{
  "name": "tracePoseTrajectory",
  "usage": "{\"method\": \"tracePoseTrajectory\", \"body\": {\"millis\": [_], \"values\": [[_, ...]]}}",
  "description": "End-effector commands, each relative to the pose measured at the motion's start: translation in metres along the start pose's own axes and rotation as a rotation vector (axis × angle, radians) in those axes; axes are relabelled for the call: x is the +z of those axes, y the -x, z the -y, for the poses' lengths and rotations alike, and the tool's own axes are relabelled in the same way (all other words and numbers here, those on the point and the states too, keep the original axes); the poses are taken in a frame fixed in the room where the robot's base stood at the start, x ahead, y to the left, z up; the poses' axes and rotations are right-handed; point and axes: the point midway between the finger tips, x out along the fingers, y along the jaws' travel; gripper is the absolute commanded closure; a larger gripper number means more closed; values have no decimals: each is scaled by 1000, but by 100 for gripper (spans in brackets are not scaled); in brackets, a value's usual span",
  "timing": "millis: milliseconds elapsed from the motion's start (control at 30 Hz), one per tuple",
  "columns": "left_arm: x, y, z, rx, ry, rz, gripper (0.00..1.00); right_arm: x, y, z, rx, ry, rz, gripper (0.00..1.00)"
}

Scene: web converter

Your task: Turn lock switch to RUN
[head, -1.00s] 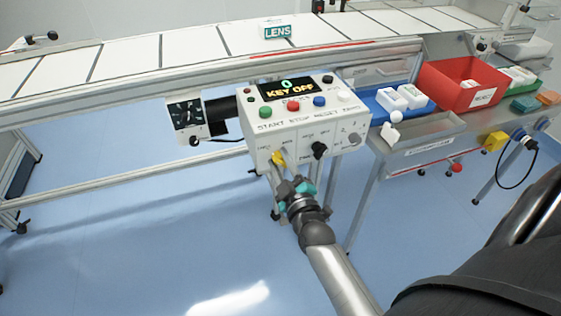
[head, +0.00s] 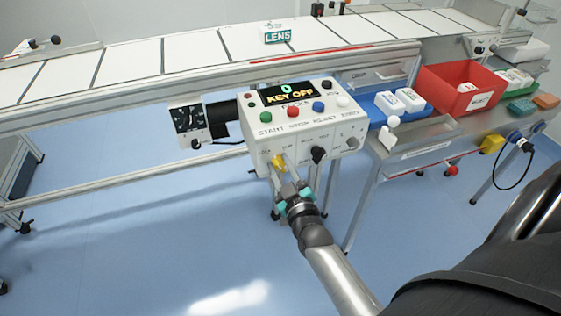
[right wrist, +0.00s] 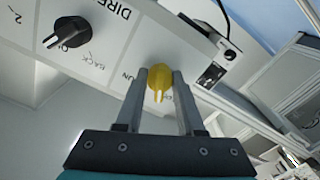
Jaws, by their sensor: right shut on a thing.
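The lock switch is a yellow knob (head: 278,161) on the front face of the white control box (head: 320,142). Its display (head: 289,93) reads "0 KEY OFF". In the right wrist view the yellow knob (right wrist: 159,84) sits between my two fingers, with part of a label ending in "UN" beside it. My right gripper (head: 285,172) reaches up from below to the knob and is shut on it; the fingers also show in the right wrist view (right wrist: 158,95). My left gripper is not in view.
A black selector knob (head: 318,154) is right of the yellow one on the same face. Coloured buttons (head: 293,111) are on the box top. A conveyor (head: 180,55) runs behind. A red bin (head: 462,88) and blue tray (head: 384,108) stand at the right. Floor below is clear.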

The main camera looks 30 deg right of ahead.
Motion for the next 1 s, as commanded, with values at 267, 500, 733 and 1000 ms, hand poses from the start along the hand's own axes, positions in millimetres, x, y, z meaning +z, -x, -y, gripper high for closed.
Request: {"method": "tracePoseTrajectory", "body": {"millis": [267,500,733,1000], "values": [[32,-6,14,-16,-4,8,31,-2,0,-1,-1,-261,1,100],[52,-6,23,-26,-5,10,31,-1,0,-1,-1,-490,0,100],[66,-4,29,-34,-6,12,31,-1,0,-1,-1,-709,0,100],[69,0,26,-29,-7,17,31,0,0,-1,0,-952,0,100]]}}
